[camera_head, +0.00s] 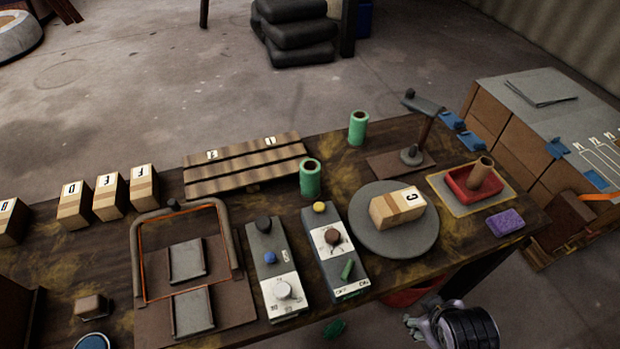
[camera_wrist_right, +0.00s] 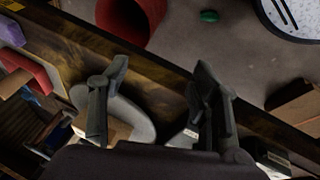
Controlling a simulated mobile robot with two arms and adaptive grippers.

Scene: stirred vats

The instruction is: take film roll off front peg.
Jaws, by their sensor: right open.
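Two green film rolls stand upright on the wooden table in the head view. The nearer roll (camera_head: 310,181) is by the front right corner of the slatted rack, and the farther roll (camera_head: 357,130) is behind it to the right. Both have a dark centre; any peg inside cannot be made out. My right gripper (camera_head: 430,315) is low at the front right, off the table's front edge and well apart from both rolls. In the right wrist view its fingers (camera_wrist_right: 160,70) are spread with nothing between them, and no film roll shows. My left gripper is not in view.
A grey turntable (camera_head: 367,239) bearing a box (camera_head: 397,208), and control panels (camera_head: 335,250), lie between my right gripper and the rolls. A red tray (camera_head: 463,190), purple sponge (camera_head: 505,222) and post stand (camera_head: 415,156) are to the right. A red bucket (camera_wrist_right: 132,18) is below the edge.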

